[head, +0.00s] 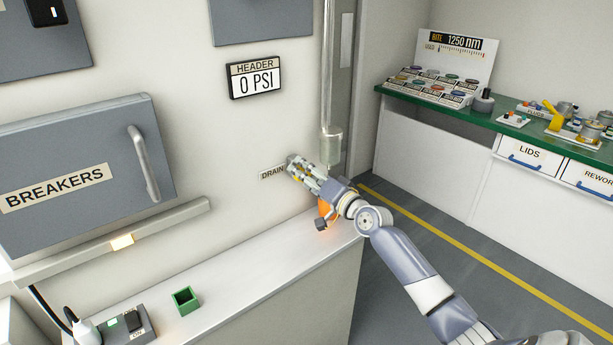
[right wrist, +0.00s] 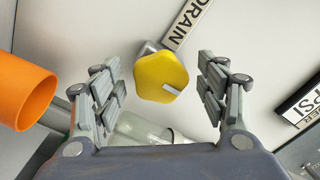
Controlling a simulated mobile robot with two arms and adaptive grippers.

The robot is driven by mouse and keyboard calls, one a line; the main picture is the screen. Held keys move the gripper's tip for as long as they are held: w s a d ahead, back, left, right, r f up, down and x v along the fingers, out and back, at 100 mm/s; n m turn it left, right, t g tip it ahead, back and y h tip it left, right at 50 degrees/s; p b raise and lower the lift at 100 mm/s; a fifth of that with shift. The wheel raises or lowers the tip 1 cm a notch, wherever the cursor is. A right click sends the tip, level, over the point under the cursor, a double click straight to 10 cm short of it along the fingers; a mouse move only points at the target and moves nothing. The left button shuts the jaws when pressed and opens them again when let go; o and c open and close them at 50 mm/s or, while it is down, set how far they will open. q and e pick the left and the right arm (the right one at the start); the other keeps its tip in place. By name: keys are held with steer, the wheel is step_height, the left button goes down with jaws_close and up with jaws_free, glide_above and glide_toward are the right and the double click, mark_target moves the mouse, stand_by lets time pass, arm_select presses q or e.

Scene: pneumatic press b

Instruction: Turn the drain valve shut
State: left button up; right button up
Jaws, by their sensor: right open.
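The drain valve's yellow, roughly five-sided knob (right wrist: 160,76) shows in the right wrist view, with a pale pointer mark on its lower right part. It is mounted on the wall beside the DRAIN label (right wrist: 188,22), which also shows in the head view (head: 272,173). My right gripper (right wrist: 160,85) is open, one finger on each side of the knob, with visible gaps. In the head view the right gripper (head: 300,166) is at the wall just right of the label and hides most of the knob. My left gripper is not in view.
An orange cylinder (right wrist: 22,88) is close beside the right gripper. A clear vertical pipe (head: 330,80) runs down the wall above the gripper. The header display (head: 255,78) reads 0 PSI. A light counter (head: 260,255) below holds a green box (head: 186,300).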

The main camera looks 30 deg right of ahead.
steer(key=s, duration=1.2)
steer(key=shift+d, duration=0.45)
